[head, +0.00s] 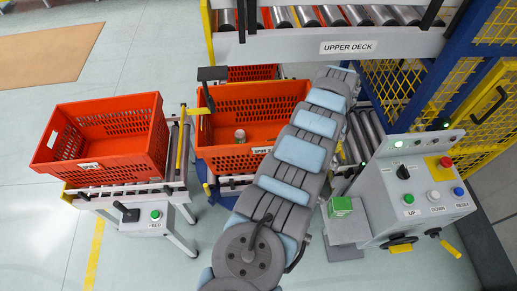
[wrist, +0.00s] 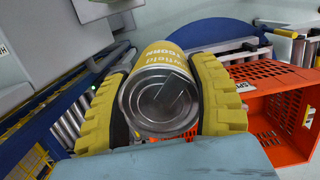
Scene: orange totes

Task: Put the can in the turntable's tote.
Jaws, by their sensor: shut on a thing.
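In the wrist view, my gripper (wrist: 162,104) is shut on a yellow-labelled can (wrist: 160,48), with a yellow ribbed pad on each side. In the head view my arm runs from the bottom up to the right; the gripper and held can are hidden there. An orange tote (head: 205,160) stands in the middle, left of my arm, with a small can-like item (head: 240,136) inside. An orange tote (wrist: 268,122) shows right of the gripper in the wrist view.
Another orange tote (head: 80,175), seemingly empty, stands at left on a roller stand labelled FEED. The upper deck (head: 350,47) with rollers crosses the top. Yellow mesh fencing (head: 408,85) stands at right.

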